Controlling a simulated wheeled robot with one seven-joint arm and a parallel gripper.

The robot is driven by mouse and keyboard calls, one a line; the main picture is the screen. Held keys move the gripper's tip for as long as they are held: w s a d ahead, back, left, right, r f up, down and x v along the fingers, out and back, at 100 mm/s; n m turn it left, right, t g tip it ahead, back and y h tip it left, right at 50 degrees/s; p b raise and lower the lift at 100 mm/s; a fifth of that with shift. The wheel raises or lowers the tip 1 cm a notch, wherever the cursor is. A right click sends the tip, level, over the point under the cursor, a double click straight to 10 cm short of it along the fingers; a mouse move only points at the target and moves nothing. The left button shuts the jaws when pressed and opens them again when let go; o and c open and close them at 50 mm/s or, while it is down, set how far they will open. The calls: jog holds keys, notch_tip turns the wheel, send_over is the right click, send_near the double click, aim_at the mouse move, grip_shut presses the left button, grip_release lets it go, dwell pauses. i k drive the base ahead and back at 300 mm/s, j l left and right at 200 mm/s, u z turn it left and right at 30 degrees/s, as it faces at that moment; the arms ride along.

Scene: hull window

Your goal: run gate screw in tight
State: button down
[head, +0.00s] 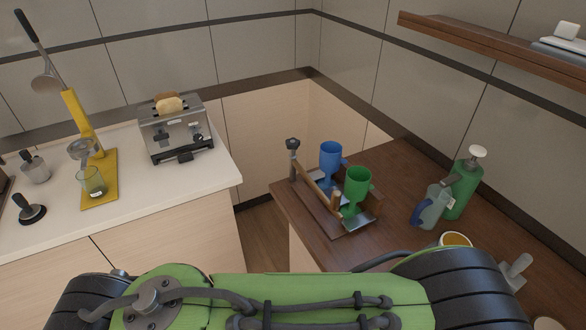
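A dark-headed screw (293,145) stands upright at the left corner of a small rack on the dark wooden counter; it looks like the gate screw. Its lower end is too small to make out, so I cannot tell how deep it sits. A light wooden bar (316,189), apparently the gate, runs from near the screw along the front of the rack to a short wooden post (335,202). The rack's metal tray (361,221) holds a blue goblet (331,153) and a green goblet (357,181), both upright. My gripper is not in view; green and black parts of my arm cross the bottom.
Right of the rack stand a grey-blue jug (429,208) and a green pump bottle (465,184). A wooden shelf (480,40) hangs above. On the left white counter (150,194) are a toaster (176,133) and a yellow stand (98,190). A floor gap (262,232) separates the counters.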

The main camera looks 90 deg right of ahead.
aim_at(292, 144)
jog(key=z, duration=3.2)
